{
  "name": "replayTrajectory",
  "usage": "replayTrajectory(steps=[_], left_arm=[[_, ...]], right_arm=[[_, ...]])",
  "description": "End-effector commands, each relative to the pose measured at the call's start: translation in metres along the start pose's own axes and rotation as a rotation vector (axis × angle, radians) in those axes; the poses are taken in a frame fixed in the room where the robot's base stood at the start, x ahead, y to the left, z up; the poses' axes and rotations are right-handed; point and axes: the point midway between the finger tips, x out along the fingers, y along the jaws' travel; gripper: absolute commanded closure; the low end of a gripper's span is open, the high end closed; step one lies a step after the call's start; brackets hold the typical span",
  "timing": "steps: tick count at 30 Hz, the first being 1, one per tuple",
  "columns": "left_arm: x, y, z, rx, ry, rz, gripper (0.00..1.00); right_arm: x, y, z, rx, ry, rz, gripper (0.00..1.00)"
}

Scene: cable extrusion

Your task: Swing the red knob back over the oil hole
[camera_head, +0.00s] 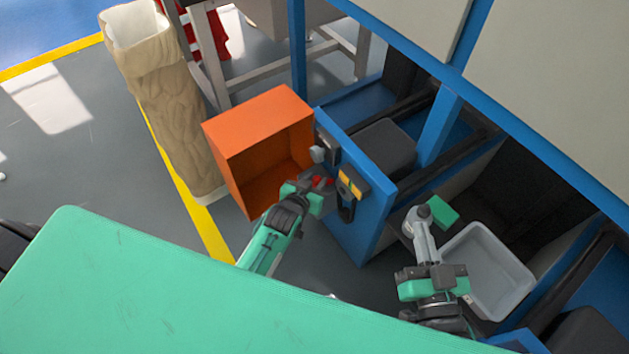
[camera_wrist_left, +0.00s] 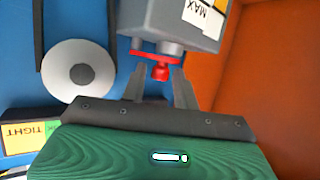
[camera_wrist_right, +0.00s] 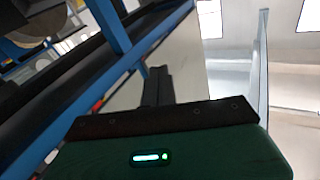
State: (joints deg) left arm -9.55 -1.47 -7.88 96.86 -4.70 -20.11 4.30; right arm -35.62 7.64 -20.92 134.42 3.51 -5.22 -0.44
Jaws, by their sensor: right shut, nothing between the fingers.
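The red knob (camera_wrist_left: 160,71) hangs on a flat red bar under a grey box (camera_wrist_left: 177,22) with a MAX label, in the left wrist view. In the head view the knob (camera_head: 322,181) is small and partly hidden by my left gripper (camera_head: 321,187). My left gripper's fingers (camera_wrist_left: 159,76) are apart, one on each side of the knob; I cannot tell if they touch it. The oil hole cannot be made out. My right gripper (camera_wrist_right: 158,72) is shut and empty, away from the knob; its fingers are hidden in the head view.
An orange open box (camera_head: 239,139) stands left of the blue machine panel (camera_head: 376,222). A white round disc (camera_wrist_left: 79,71) and a TIGHT label (camera_wrist_left: 25,137) are near my left gripper. A grey bin (camera_head: 505,266) stands near my right arm.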

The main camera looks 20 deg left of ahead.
Motion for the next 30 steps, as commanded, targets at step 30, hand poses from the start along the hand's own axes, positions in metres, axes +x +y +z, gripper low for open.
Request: replayTrajectory(steps=[30], left_arm=[[0.010, -0.004, -0.009, 0.095, 0.002, 0.226, 1.00]], right_arm=[[-0.035, -0.002, 0.066, 0.023, -0.467, 0.013, 1.00]])
